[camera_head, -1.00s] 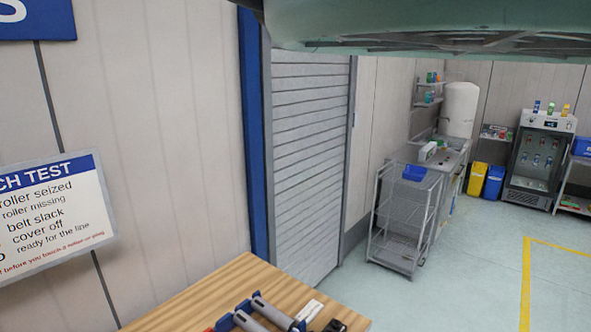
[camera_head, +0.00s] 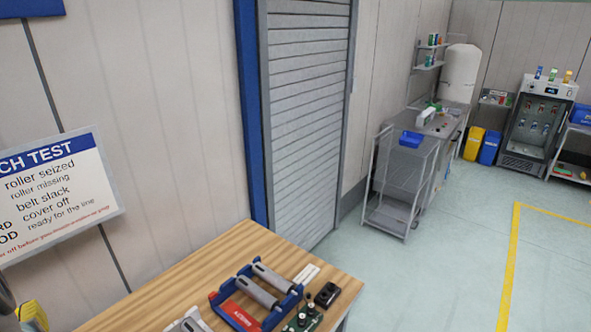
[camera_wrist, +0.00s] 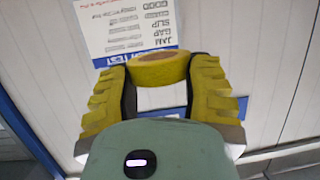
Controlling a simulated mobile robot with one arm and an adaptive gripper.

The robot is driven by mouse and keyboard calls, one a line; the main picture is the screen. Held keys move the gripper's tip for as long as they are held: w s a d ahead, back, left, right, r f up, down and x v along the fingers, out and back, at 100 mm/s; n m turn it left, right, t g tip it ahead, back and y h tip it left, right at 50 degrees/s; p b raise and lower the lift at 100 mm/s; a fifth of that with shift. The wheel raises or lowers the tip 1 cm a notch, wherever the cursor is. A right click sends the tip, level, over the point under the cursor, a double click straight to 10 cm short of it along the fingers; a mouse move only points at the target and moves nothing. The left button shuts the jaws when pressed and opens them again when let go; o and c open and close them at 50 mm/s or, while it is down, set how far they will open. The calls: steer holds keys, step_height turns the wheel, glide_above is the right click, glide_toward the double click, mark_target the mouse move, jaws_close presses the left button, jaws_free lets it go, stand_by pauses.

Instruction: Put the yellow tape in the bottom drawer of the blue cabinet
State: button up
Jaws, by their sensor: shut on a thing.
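My gripper (camera_wrist: 160,78) has ribbed yellow fingers and is shut on the yellow tape (camera_wrist: 157,70), a round roll held between the fingertips in the wrist view. The tape is off any surface, with the wall sign behind it. In the head view only a small part of my gripper (camera_head: 33,314) shows at the lower left edge, and I cannot make out the tape there. I do not see the blue cabinet or its bottom drawer in either view.
A wooden bench (camera_head: 185,285) with a blue roller fixture (camera_head: 275,290) and small parts stands in front. A wall sign (camera_head: 60,190) hangs at left. A wire cart (camera_head: 400,185) stands beyond a grey shutter (camera_head: 305,120). The floor at right is clear.

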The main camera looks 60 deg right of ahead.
steer(key=s+a+f+y+b, duration=0.1)
steer(key=a+f+b, duration=0.5)
steer(key=f+b, duration=0.3)
steer(key=s+a+f+n+b, duration=0.1)
steer(key=a+f+b, duration=0.6)
steer(key=f+b, duration=0.3)
steer(key=s+a+f+n+y+b, duration=0.1)
steer(key=s+a+f+b, duration=0.1)
steer(key=a+f+b, duration=0.5)
step_height(320, 180, down, 3)
steer(key=b, duration=0.5)
steer(key=shift+a+y, duration=0.15)
steer(key=shift+y, duration=0.15)
steer(key=s+a+f+b, duration=0.3)
steer(key=s+f+b, duration=0.2)
steer(key=f+b, duration=0.2)
steer(key=s+a+f+y+b, duration=0.1)
steer(key=s+a+f+b, duration=0.2)
steer(key=s+f+b, duration=0.2)
step_height(320, 180, down, 3)
steer(key=b, duration=0.3)
steer(key=shift+s+a+n, duration=0.35)
steer(key=shift+s+n, duration=0.05)
steer(key=s+f+y+b, duration=0.1)
steer(key=s+f+b, duration=0.9)
steer(key=shift+s+n+g, duration=0.25)
steer(key=shift+n+g, duration=0.15)
steer(key=shift+a, duration=0.1)
